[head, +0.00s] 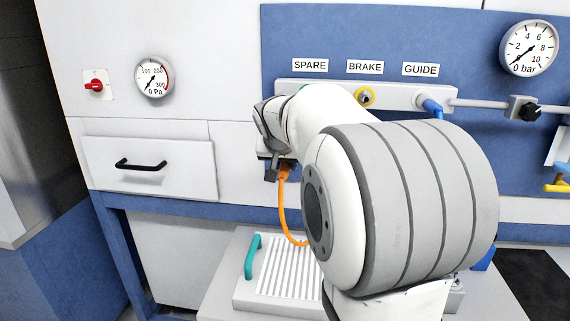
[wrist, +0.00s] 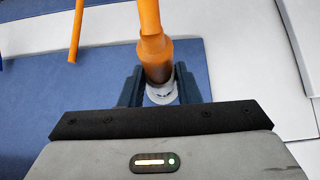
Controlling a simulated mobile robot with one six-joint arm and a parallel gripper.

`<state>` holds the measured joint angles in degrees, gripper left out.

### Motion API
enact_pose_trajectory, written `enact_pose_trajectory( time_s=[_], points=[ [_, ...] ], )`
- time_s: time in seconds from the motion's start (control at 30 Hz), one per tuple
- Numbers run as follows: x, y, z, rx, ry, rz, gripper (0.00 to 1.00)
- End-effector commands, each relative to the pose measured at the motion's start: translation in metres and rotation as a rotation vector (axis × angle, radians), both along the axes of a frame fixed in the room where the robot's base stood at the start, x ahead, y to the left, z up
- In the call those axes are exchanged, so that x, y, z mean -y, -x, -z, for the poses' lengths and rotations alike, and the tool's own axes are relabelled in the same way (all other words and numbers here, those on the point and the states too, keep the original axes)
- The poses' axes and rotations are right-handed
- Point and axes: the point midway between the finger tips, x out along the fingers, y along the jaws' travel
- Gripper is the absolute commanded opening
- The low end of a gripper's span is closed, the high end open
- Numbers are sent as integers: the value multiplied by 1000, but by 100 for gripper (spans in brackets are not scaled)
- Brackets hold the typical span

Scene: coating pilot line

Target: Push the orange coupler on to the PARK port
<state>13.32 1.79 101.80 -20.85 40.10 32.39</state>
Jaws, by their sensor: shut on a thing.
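My gripper (head: 272,168) is shut on the orange coupler (head: 284,173), in front of the white panel below the SPARE label. In the wrist view the orange coupler (wrist: 156,62) sits between the two dark fingers of my gripper (wrist: 158,88), with a pale grey end showing between them. An orange hose (head: 284,222) hangs from the coupler in a curve and passes behind my arm. No PARK label or PARK port shows in either view. My arm hides part of the panel.
A pale port bar (head: 400,97) carries the SPARE, BRAKE and GUIDE labels above it. A ribbed tray (head: 243,297) with a teal handle stands below. A drawer (head: 180,180) is at left.

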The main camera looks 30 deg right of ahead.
Motion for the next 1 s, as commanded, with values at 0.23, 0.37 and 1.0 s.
enact_pose_trajectory(
  time_s=[0.23,0.37,1.0],
  points=[
    [3,-5,-1,2,0,-1,0],
    [5,-8,-1,2,0,-1,0],
    [9,-14,-1,2,0,-1,48]
  ],
)
